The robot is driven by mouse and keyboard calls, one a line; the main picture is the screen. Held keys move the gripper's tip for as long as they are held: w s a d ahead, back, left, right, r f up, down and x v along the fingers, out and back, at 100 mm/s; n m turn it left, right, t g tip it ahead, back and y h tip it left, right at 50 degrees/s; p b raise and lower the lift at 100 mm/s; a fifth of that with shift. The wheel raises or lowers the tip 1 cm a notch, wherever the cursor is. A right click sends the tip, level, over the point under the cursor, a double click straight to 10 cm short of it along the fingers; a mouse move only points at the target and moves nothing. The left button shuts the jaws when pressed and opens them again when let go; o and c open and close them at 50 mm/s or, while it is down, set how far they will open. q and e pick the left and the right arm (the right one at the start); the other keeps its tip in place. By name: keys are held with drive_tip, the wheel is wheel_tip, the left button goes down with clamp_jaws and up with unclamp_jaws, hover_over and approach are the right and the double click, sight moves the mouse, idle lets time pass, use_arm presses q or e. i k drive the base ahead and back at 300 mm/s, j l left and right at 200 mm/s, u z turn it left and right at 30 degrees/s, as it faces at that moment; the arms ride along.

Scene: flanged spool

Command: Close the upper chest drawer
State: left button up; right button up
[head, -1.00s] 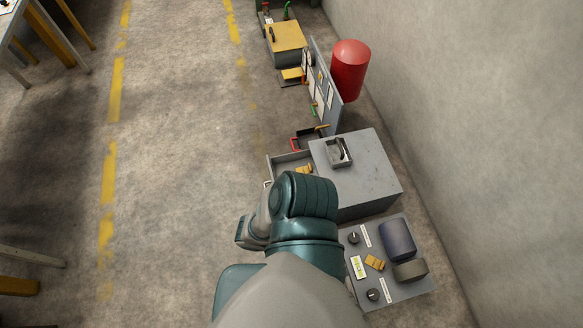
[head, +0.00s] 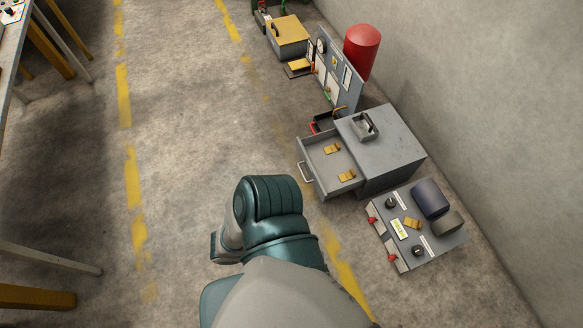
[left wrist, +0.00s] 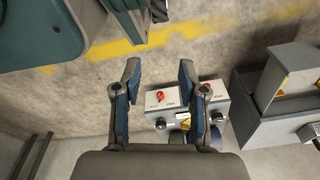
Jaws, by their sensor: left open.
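The grey chest (head: 385,150) stands by the wall in the head view. Its upper drawer (head: 322,147) is pulled out to the left, with a pale handle (head: 306,173) on its front and yellow blocks (head: 346,175) inside. The chest also shows at the right edge of the left wrist view (left wrist: 262,125), partly cut off. My left gripper (left wrist: 158,72) is open in the left wrist view, its fingers apart and empty, with a control panel beyond them. No fingertips show clearly in the head view, where a teal and grey arm of mine fills the lower middle. I cannot see my right gripper.
A control panel box (head: 415,240) with red switches lies on the floor just in front of the chest. A grey metal box (head: 366,125) sits on the chest top. An upright board (head: 335,70) and red cylinder (head: 362,50) stand behind. The floor left of the drawer is clear.

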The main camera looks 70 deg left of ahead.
sight(323, 170)
drive_tip(key=u, duration=2.05)
drive_tip(key=k+j, duration=0.05)
